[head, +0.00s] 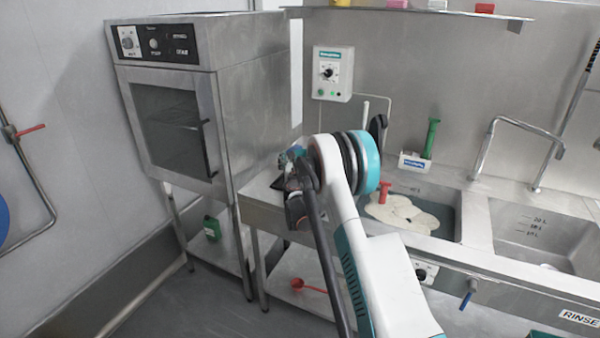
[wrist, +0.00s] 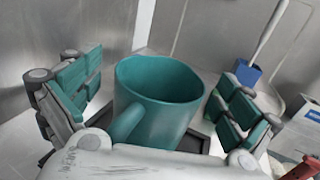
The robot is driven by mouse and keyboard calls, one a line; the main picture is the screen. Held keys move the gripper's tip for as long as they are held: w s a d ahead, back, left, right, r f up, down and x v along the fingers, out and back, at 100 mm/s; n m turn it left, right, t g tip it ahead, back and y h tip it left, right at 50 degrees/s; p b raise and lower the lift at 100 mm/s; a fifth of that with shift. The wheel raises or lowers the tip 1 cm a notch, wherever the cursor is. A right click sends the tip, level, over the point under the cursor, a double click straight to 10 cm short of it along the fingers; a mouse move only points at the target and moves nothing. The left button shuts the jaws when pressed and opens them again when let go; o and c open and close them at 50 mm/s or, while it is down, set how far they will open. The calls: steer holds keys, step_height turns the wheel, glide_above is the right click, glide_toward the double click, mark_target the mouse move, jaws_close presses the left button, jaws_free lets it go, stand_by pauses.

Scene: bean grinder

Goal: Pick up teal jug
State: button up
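The teal jug (wrist: 158,98) stands upright on a dark tray or mat (wrist: 198,140) in the wrist view, its open mouth facing up and its handle towards my wrist. My gripper (wrist: 158,84) is open, with one teal-padded finger left of the jug and the other right of it. Gaps show between the pads and the jug's sides. In the head view my gripper (head: 292,180) is at the left end of the steel counter, and my arm hides most of the jug's surroundings there.
A steel oven (head: 170,120) stands just left of the counter. A blue holder with a brush (wrist: 247,72) and a box (wrist: 297,122) are right of the jug. The sink basin (head: 438,210) lies further right. A wall shelf (head: 400,11) hangs above.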

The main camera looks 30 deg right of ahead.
steer(key=c, duration=1.1)
steer(key=shift+r, duration=0.15)
